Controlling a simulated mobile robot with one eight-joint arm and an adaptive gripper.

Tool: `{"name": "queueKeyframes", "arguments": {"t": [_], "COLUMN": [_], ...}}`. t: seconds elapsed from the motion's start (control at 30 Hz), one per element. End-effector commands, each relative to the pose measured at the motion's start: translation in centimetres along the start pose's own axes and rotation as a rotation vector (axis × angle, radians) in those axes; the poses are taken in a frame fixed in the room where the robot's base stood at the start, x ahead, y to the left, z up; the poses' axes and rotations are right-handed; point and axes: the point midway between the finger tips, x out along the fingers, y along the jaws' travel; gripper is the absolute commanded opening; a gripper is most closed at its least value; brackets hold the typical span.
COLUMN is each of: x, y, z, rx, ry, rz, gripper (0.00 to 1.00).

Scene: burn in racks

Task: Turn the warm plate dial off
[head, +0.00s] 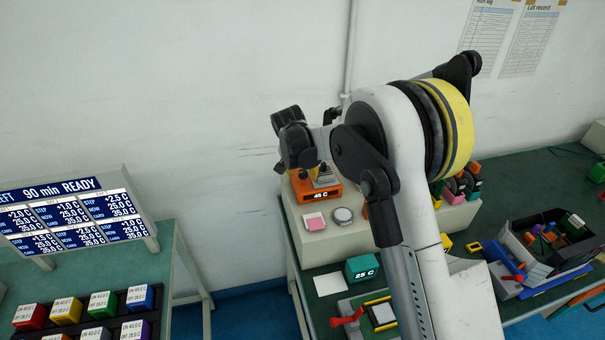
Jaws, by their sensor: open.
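An orange unit (301,189) labelled 45 C, which looks like the warm plate, sits on a raised beige block (330,244) against the wall. My gripper (313,174) is open, pointing down right over this unit. Its dark fingers and my arm cover much of the unit's top. I cannot make out a dial on the unit or its setting, nor whether a fingertip touches it.
A teal 25 C block (362,268) and a red-handled fixture (347,318) stand on the green bench in front. A dark bin of coloured parts (515,240) is at right. Colored blocks in a tray (100,318) and a display board (75,215) are at left.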

Motion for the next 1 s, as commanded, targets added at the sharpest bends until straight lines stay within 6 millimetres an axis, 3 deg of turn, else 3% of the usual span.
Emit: {"name": "queueKeyframes", "arguments": {"t": [0.2, 0.23, 0.37, 0.4, 0.73, 1.0], "x": [0.02, 0.02, 0.01, 0.01, 0.01, 0.09], "y": [0.01, 0.01, 0.01, 0.01, 0.05, 0.16], "z": [-0.01, -0.01, -0.01, -0.02, -0.01, -0.03], "rx": [0.000, 0.000, 0.000, 0.000, -0.025, -0.160], "ry": [0.000, 0.000, 0.000, 0.000, 0.000, 0.001], "rz": [0.000, 0.000, 0.000, 0.000, -0.012, -0.068], "gripper": [0.48, 0.44, 0.04, 0.00, 0.00, 0.00]}}
